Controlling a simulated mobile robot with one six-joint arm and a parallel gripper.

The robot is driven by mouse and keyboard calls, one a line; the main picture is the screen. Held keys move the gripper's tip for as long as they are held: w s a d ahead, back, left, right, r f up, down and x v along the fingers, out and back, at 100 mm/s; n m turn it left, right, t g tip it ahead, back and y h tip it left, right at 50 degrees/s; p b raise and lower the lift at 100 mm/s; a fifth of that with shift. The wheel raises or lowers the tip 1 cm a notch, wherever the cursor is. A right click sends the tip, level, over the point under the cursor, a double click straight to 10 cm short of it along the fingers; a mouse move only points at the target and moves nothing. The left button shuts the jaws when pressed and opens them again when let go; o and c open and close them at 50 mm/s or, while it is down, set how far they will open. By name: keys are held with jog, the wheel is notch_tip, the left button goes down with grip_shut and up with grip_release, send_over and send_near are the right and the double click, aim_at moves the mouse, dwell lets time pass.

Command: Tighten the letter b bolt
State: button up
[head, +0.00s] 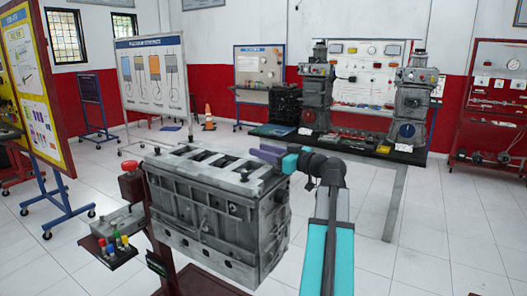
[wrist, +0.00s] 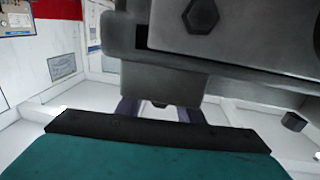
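The grey engine block (head: 215,205) stands in the middle of the head view, with slots and raised parts along its top. My gripper (head: 263,153), with purple fingers, reaches over the right end of the block's top. In the wrist view a dark hex bolt head (wrist: 200,14) sits on a grey surface at the top, and another (wrist: 293,121) stands at the right. My gripper's purple fingers (wrist: 158,112) are apart, partly hidden by a grey part. No letter b is readable.
A small side tray (head: 112,248) with coloured knobs and a red-capped post (head: 131,182) stand left of the block. A bench (head: 345,144) with engine trainers is behind. A blue-framed board stand (head: 35,90) is at the left. White floor is open around the block.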

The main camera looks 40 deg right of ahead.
grip_shut()
jog(key=shift+f+m+h+b, duration=0.1)
jog(key=shift+m+h+b, duration=0.3)
jog(key=shift+h, duration=0.3)
jog(key=shift+d+m+h+b, duration=0.15)
jog(key=shift+m+h+b, duration=0.3)
jog(key=shift+h, duration=0.4)
jog(key=shift+d+m+h+b, duration=0.15)
jog(key=shift+m+h+b, duration=0.1)
jog(key=shift+m+h, duration=0.45)
jog(key=shift+s+d+m+g+h, duration=0.1)
jog(key=shift+d+m+g+h, duration=0.1)
jog(key=shift+m+h, duration=0.5)
jog(key=shift+d+m+g+h, duration=0.25)
jog(key=shift+m+h, duration=0.1)
jog(key=shift+h, duration=0.65)
jog(key=shift+s+d+m+g+h, duration=0.1)
jog(key=shift+d+m+g+h, duration=0.1)
jog(key=shift+m+h, duration=0.5)
jog(key=shift+d+m+g+h+p, duration=0.15)
jog(key=shift+m+g+h+p, duration=0.2)
jog(key=shift+h, duration=0.5)
jog(key=shift+s+d+r+m+g+h+b, duration=0.15)
jog(key=shift+d+m+g+h+b, duration=0.1)
jog(key=shift+m+g+h, duration=0.4)
jog(key=shift+s+d+r+m+g+h+b, duration=0.15)
jog(key=shift+d+m+g+h, duration=0.2)
jog(key=shift+h, duration=0.5)
jog(key=shift+a+f, duration=0.1)
jog(key=shift+a, duration=0.05)
